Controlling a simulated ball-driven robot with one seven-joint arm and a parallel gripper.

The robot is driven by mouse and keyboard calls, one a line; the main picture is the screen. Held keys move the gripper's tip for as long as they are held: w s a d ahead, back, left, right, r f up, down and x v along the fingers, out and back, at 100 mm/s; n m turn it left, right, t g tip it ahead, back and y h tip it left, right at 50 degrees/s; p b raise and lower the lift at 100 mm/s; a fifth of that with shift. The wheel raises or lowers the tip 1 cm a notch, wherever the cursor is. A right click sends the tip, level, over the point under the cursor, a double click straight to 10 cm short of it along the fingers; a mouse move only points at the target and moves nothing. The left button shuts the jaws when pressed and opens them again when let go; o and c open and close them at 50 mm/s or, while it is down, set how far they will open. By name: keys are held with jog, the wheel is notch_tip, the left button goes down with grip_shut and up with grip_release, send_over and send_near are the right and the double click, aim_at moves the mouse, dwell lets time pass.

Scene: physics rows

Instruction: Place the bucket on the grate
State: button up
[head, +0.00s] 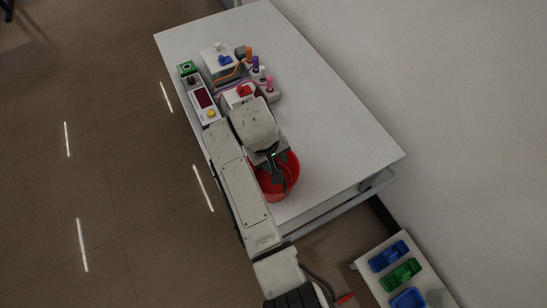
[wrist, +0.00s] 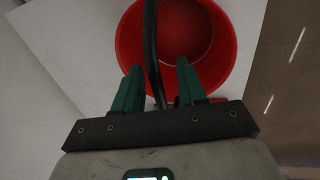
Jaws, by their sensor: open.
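The red bucket (head: 291,167) stands near the front end of the white table, partly hidden under my gripper and arm. In the wrist view the bucket (wrist: 222,42) shows its open mouth, and its dark handle (wrist: 151,45) arches across it. My gripper (head: 274,180) is over the bucket. In the wrist view my gripper (wrist: 158,82) is open, with one green finger on each side of the handle. I cannot tell whether either finger touches it. I cannot make out a grate in either view.
The white table (head: 330,125) is bare to the right of the bucket. Several devices, including a box with a red part (head: 240,93) and coloured pegs (head: 256,64), stand at its far end. A stand with blue and green trays (head: 402,272) is at lower right, beside the wall.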

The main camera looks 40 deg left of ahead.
notch_tip(320, 180, up, 12)
jog(key=s, duration=0.2)
jog(key=shift+a, duration=0.45)
jog(key=shift+s, duration=0.1)
